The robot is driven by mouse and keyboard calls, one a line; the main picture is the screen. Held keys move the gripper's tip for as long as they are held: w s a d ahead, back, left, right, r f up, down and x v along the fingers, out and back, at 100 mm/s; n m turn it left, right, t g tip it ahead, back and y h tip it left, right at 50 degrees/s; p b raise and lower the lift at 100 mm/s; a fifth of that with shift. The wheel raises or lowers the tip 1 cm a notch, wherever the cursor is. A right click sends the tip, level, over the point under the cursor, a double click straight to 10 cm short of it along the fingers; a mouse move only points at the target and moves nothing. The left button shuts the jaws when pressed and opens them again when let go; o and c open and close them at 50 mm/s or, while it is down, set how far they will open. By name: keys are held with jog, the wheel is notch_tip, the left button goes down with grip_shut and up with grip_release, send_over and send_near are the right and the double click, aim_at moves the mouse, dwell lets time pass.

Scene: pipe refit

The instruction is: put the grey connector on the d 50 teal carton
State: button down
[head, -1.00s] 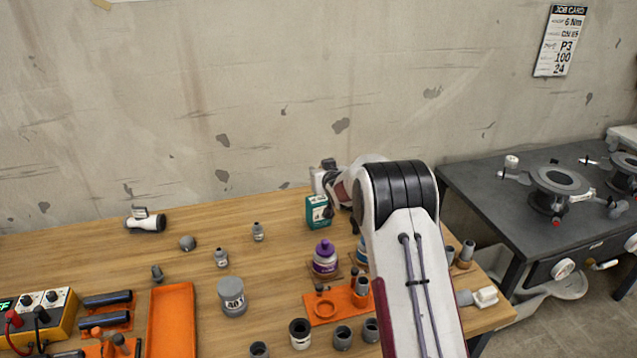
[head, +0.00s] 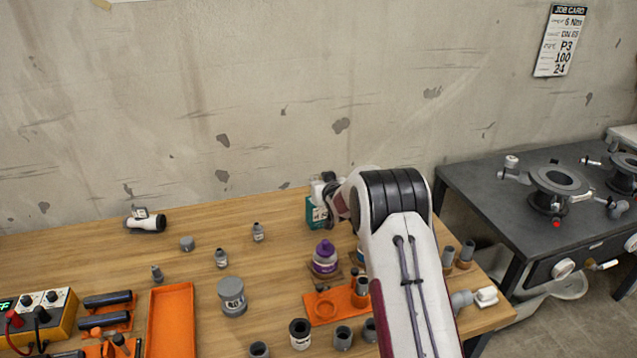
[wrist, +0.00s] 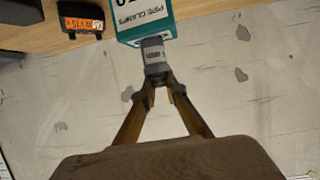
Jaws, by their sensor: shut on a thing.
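The teal carton (head: 311,214) stands on the wooden bench towards its back edge, partly hidden by my wrist. In the wrist view the teal carton (wrist: 176,9) shows at the top, with a white label reading "PIPE CLAMPS". My gripper (wrist: 158,82) is shut on the grey connector (wrist: 153,54), a small grey cylinder with a pale marked band. The connector overlaps the carton's near edge in the picture; I cannot tell whether they touch. In the head view my wrist is beside and over the carton, and the connector cannot be made out.
A purple-capped bottle (head: 325,257) stands in front of the carton, with an orange holder (head: 322,308) nearer. Small grey fittings and bottles, such as one small bottle (head: 258,232), stand to the left. An orange-and-black item (wrist: 82,18) lies near the carton. Bare wall is behind.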

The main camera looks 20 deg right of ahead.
jog(key=shift+f, duration=0.1)
jog(key=c, duration=2.1)
grip_release()
jog(key=shift+s+r, duration=0.4)
jog(key=shift+s, duration=0.2)
jog(key=shift+v, duration=5.35)
